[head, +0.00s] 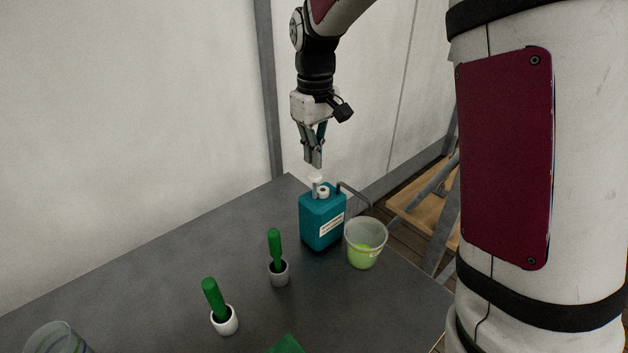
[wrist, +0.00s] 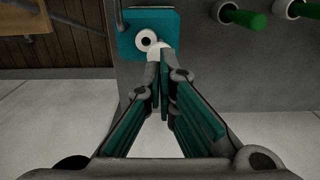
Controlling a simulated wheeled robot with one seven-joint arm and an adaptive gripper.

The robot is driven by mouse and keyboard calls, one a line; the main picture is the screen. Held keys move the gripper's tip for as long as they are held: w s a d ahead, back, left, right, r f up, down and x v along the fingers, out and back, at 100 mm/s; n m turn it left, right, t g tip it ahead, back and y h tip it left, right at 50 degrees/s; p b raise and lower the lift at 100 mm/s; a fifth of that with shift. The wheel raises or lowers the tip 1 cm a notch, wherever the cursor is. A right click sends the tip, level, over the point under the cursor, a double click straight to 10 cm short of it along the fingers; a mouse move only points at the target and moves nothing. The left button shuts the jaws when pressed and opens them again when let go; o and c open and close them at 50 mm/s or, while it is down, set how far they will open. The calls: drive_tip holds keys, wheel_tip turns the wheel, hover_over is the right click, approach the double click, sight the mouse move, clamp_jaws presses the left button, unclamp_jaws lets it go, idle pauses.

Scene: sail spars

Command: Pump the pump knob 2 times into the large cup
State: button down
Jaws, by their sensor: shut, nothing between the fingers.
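A teal pump bottle (head: 322,222) with a white label stands on the grey table. Its white pump knob (head: 316,179) is on top, and a grey spout reaches right over a clear cup (head: 365,243) holding green liquid. My gripper (head: 315,165) points down with its fingertips together, right above the knob. In the wrist view my shut fingertips (wrist: 162,54) overlap the edge of the white knob (wrist: 179,48) on the teal bottle (wrist: 130,44). I cannot tell whether they touch the knob. The cup is not seen in the wrist view.
Two small pots (head: 224,320) (head: 279,273) with green-handled tools stand left of the bottle. Another clear cup (head: 57,338) is cut off at the lower left. A green object (head: 287,345) lies at the bottom edge. The table (head: 150,270) is bare at the left.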

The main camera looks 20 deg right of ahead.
sight(315, 175)
drive_tip(key=shift+f+b, duration=0.45)
drive_tip(key=shift+f, duration=2)
drive_tip(key=shift+r, duration=0.1)
drive_tip(key=shift+r+p, duration=0.9)
drive_tip(key=shift+r, duration=1.95)
drive_tip(key=shift+r+p, duration=0.75)
drive_tip(key=shift+r, duration=2.25)
